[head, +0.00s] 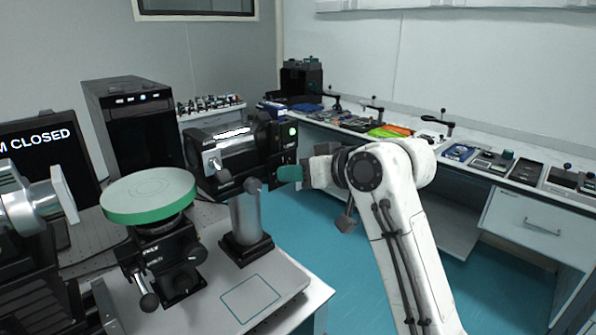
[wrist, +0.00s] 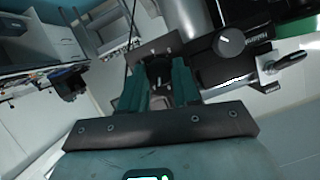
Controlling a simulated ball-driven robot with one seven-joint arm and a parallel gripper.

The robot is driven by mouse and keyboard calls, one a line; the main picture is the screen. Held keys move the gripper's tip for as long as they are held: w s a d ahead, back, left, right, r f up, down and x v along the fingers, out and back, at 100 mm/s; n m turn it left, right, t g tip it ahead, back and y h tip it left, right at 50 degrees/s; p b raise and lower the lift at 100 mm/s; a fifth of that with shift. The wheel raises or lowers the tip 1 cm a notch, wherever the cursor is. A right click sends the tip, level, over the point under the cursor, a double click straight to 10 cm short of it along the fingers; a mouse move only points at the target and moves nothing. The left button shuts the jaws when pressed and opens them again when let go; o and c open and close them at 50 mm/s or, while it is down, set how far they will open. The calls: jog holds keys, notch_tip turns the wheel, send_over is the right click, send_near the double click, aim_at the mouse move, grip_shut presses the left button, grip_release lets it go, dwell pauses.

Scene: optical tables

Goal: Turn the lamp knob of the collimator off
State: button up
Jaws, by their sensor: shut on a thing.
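The collimator (head: 228,150) is a black boxy housing with a white label, left of centre in the head view. A green light glows on its right end. My gripper (head: 290,174) is at that right end, below the green light, its teal fingers pointing left. In the wrist view my gripper (wrist: 158,84) has its teal fingers closed around a small dark part, which I take to be the lamp knob; the fingers mostly hide it. A round dark dial with a white mark (wrist: 231,42) shows on black equipment to the right, clear of the fingers.
A black computer tower (head: 135,120) is behind. A bench with several instruments (head: 480,158) runs along the right wall. Blue floor lies open between.

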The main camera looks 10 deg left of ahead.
jog(key=n+t, duration=0.1)
jog(key=n+h, duration=0.1)
jog(key=n, duration=0.1)
jog(key=shift+s+a+f+t+h, duration=0.1)
jog(key=shift+s+f+t+h, duration=0.05)
jog(key=shift+f+t+h, duration=0.2)
dwell(0.3)
jog(key=o, duration=1.1)
jog(key=shift+r, duration=0.2)
jog(key=shift+c, duration=0.2)
jog(key=v, duration=1.1)
jog(key=shift+b, duration=0.4)
